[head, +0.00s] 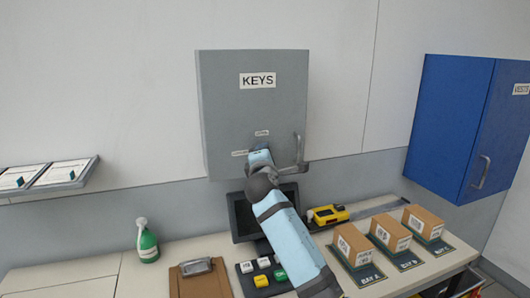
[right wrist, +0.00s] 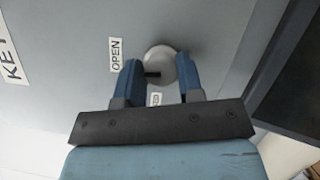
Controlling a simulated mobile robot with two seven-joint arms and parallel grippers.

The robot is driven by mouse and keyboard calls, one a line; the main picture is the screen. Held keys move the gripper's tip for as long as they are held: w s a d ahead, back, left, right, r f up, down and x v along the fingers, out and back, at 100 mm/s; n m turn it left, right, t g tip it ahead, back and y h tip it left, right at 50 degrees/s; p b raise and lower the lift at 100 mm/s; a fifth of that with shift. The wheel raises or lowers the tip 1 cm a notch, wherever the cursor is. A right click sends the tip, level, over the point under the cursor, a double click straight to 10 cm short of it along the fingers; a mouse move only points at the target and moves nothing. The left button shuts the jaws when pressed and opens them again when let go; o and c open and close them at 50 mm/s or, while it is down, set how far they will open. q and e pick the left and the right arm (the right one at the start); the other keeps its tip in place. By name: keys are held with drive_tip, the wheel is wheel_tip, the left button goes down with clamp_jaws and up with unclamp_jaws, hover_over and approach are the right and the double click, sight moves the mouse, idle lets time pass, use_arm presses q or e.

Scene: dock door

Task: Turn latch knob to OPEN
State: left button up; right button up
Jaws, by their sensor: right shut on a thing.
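The grey KEYS cabinet (head: 228,100) hangs on the wall in the head view. Its latch knob (right wrist: 160,60) is a round light-grey disc in the right wrist view, with a short dark bar at its lower left. My right gripper (right wrist: 159,76) is shut on the knob, one blue finger at each side. The OPEN label (right wrist: 115,54) is left of the knob. A second label (right wrist: 155,99), partly hidden, shows between my fingers. In the head view my right gripper (head: 259,152) reaches the cabinet's lower front and hides the knob. My left gripper is not in view.
A bar handle (head: 298,148) is on the cabinet door, close to my right wrist. A dark monitor (head: 241,217) stands below. Boxes (head: 396,235), a yellow tool (head: 328,215) and a green bottle (head: 147,243) are on the bench. A blue cabinet (head: 450,125) hangs at right.

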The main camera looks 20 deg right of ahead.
drive_tip(key=shift+d+r+m+p, duration=0.1)
drive_tip(key=shift+r+m+p, duration=0.3)
drive_tip(key=shift+m, duration=0.5)
drive_tip(key=shift+g, duration=0.3)
drive_tip(key=o, duration=0.9)
drive_tip(key=b+v, duration=0.2)
drive_tip(key=v, duration=1.1)
drive_tip(key=shift+f+b, duration=0.3)
drive_tip(key=shift+b, duration=0.05)
drive_tip(key=shift+s+f, duration=0.1)
